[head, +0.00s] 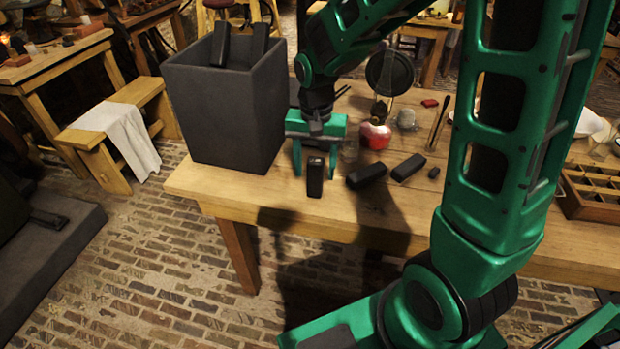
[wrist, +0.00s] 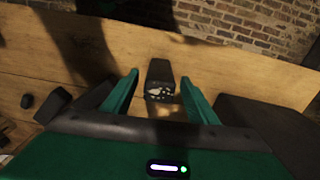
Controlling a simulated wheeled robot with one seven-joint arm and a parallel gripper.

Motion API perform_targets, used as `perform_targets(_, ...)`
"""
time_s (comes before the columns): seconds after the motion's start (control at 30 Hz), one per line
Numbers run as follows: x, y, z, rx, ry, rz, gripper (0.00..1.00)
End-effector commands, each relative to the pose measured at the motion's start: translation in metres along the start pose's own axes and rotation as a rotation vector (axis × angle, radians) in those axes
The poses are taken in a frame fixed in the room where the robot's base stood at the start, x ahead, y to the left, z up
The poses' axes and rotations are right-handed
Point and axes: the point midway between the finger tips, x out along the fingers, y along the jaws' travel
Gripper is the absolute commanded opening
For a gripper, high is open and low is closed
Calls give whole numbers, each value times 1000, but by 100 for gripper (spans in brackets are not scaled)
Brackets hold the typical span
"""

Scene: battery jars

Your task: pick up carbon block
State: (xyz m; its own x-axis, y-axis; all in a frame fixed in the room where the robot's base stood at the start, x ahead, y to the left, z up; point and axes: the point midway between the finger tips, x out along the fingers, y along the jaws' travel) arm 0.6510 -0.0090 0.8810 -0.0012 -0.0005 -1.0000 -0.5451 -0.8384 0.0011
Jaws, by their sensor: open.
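A black carbon block (head: 315,177) stands upright near the front edge of the wooden table. In the wrist view the block (wrist: 160,72) shows between the two green fingers, with a pale, mottled patch on its end. My gripper (head: 316,168) is open, with its fingers pointing down on either side of the block; in the wrist view the fingers (wrist: 160,84) show clear gaps to it. Two more black blocks lie flat to the right, one nearer (head: 366,175) and one farther (head: 408,167). A small black piece (head: 433,173) lies beyond them.
A tall dark grey jar (head: 225,125) stands close left of my gripper, with two black blocks sticking up from it. A red-and-white round object (head: 375,136), a grey lump (head: 406,119) and a compartmented wooden tray (head: 592,193) are to the right. The table's front edge is close.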

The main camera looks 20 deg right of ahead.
Motion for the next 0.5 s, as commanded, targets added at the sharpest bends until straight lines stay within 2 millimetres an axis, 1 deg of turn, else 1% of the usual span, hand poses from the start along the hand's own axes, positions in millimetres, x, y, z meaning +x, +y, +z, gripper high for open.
perform_targets(0.03,0,0,0,0,0,0,53)
perform_targets(0.07,0,0,0,0,0,0,48)
perform_targets(0.1,0,0,0,0,0,0,39)
perform_targets(0.17,0,0,0,0,0,0,24)
perform_targets(0.2,0,0,0,0,0,0,15)
perform_targets(0.27,0,0,0,0,0,0,1)
perform_targets(0.5,-1,0,0,0,1,-1,1)
